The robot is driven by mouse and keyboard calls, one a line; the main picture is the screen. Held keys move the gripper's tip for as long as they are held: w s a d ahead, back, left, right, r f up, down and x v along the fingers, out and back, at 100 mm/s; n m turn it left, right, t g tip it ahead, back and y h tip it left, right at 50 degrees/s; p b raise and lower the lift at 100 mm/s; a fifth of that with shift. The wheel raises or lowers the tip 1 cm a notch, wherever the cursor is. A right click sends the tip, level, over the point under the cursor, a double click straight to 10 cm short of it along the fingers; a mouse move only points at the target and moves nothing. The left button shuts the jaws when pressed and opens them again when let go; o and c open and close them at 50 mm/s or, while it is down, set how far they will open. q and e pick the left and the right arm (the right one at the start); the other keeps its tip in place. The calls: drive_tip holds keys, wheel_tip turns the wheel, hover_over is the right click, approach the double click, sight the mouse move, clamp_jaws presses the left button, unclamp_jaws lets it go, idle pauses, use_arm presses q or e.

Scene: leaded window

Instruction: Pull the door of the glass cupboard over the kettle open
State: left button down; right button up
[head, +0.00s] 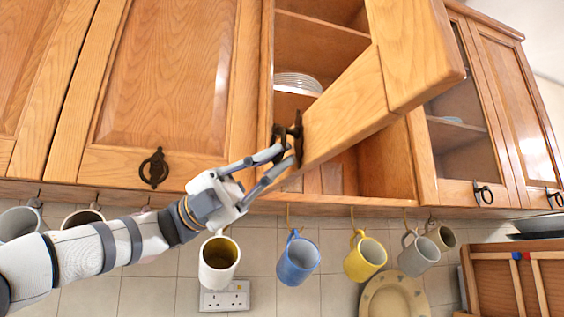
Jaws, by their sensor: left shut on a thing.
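A cupboard door with a wooden frame (345,108) stands swung out from the cupboard in the middle of the head view. Whether it has glass cannot be told at this angle. Its dark metal handle (296,130) is at the frame's lower left end. My left gripper (284,153) reaches up from the lower left and is shut on this handle. The cupboard's open inside (322,45) shows shelves and a stack of white plates (297,82). The kettle is not in view. My right gripper is not in view.
A shut solid wooden door (165,75) is on the left. A glass-fronted door (460,120) is on the right. Several mugs, one blue (298,262) and one yellow (366,258), hang below the cupboards, close under my left gripper and arm.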

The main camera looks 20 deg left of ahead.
use_arm(q)
drive_tip(key=shift+s+r, duration=0.1)
drive_tip(key=c, duration=2)
unclamp_jaws()
drive_tip(key=v, duration=0.7)
drive_tip(key=shift+a, duration=0.2)
drive_tip(key=shift+f, duration=0.2)
